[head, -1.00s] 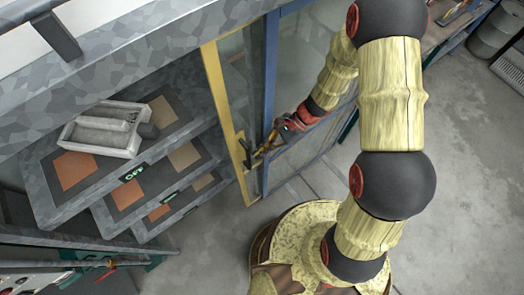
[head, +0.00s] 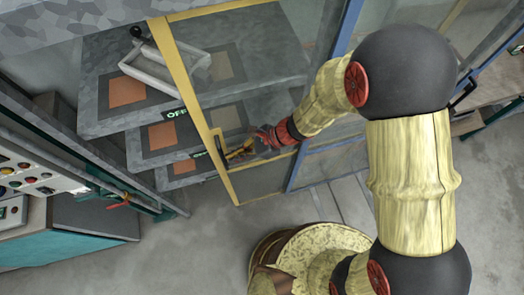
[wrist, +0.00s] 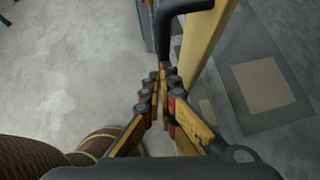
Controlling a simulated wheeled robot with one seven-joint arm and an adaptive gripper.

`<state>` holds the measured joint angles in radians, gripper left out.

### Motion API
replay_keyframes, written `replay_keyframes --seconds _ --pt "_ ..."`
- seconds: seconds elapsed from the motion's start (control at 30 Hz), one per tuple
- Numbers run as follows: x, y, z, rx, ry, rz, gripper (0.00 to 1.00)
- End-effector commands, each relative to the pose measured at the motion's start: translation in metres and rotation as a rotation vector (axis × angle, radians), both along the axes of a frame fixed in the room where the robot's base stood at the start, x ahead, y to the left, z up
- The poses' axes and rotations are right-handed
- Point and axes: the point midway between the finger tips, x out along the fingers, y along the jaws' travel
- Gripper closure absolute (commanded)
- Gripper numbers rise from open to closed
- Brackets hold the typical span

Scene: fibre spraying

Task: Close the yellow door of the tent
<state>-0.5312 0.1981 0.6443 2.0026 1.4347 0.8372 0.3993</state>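The yellow-framed glass door (head: 180,70) of the tent stands swung out in front of the shelves in the head view. Its yellow edge also shows at the top of the wrist view (wrist: 205,35). A dark bar handle (wrist: 175,20) sticks out from this edge, and it shows on the door in the head view (head: 217,142). My gripper (wrist: 163,72) has its fingers drawn together around the lower part of the handle. In the head view my gripper (head: 236,153) is at the handle, on the right of the door's yellow edge. The exact finger contact is partly hidden.
Grey shelves (head: 95,95) with coloured squares are inside the tent, and a grey tray (head: 165,68) sits on top. A blue-framed panel (head: 335,30) stands to the right. A control panel (head: 30,175) is at the left. Open floor (head: 190,250) lies in front.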

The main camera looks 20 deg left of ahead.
Motion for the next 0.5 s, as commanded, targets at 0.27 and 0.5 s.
replay_keyframes --seconds 0.27,0.5 --pt "-0.057 0.082 -0.004 0.003 -0.002 0.01 1.0" --pt "-0.105 0.151 -0.003 0.003 -0.001 0.01 1.0"
